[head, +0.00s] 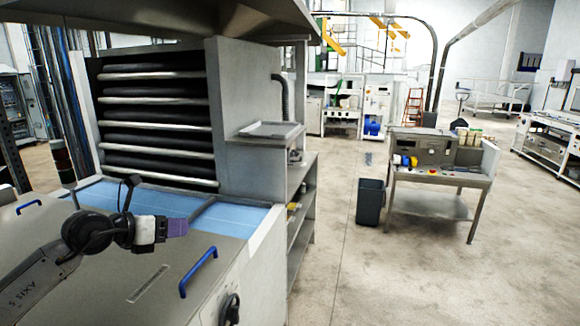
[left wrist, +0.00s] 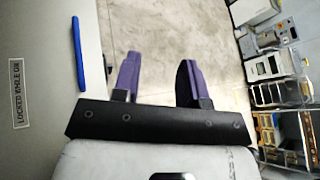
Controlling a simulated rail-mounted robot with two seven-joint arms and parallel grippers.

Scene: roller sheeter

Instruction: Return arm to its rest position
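My left gripper (head: 178,228) is over the metal cover of the roller sheeter, with purple fingers pointing right in the head view. In the left wrist view its two purple fingers (left wrist: 158,80) are spread apart with nothing between them. The roller sheeter (head: 155,115) stands at the left, with its stacked rollers above a blue bed (head: 110,195). A blue handle (head: 198,271) on the cover is below and right of the gripper, apart from it; it also shows in the left wrist view (left wrist: 78,54). My right gripper is not seen.
A second blue handle (head: 29,207) is at the far left of the cover. A side shelf unit (head: 302,205) stands right of the machine. A dark bin (head: 370,202) and a control desk (head: 438,165) stand farther off. The floor between is clear.

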